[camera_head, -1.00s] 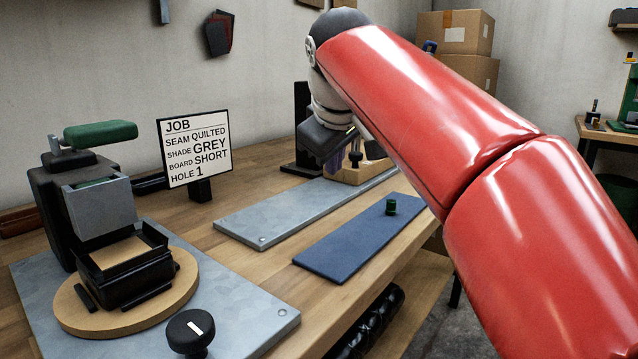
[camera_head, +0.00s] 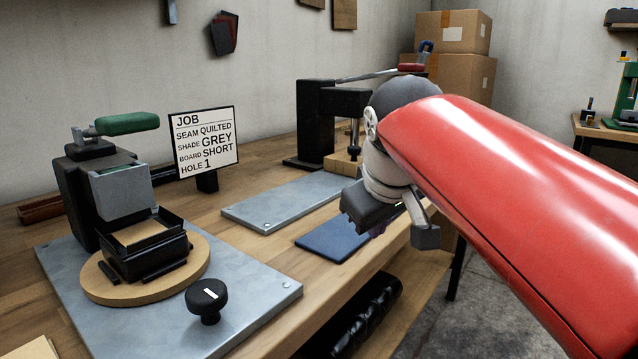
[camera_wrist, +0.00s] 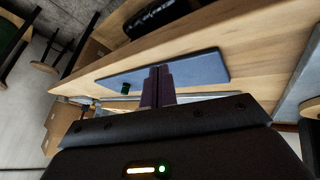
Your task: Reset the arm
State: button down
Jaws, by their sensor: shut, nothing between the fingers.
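My red arm (camera_head: 500,190) reaches in from the right in the head view. My gripper (camera_head: 377,232) hangs at the bench's front edge, over or near the blue mat (camera_head: 325,243), and partly hides it. In the wrist view the two dark fingers (camera_wrist: 157,84) are together with nothing between them. The blue mat (camera_wrist: 205,69) lies beyond them, with a small green piece (camera_wrist: 125,88) on it. That piece is hidden in the head view.
A press with a green handle (camera_head: 127,123) stands on a metal plate (camera_head: 262,290) with a black knob (camera_head: 207,296). A job sign (camera_head: 207,141) stands behind. A black lever press (camera_head: 317,120) stands at the back, near another metal plate (camera_head: 280,200). Cardboard boxes (camera_head: 455,80) are beyond.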

jog(key=s+d+f+m, duration=0.3)
jog(key=s+f, duration=0.5)
jog(key=f, duration=0.2)
jog(key=s+d+f+m+g, duration=0.1)
jog(key=s+d+f+m, duration=0.2)
jog(key=s+f, duration=0.5)
notch_tip(320, 180, down, 2)
jog(key=shift+s+d+f, duration=0.2)
jog(key=shift+d+f, duration=0.05)
jog(key=shift+d, duration=0.15)
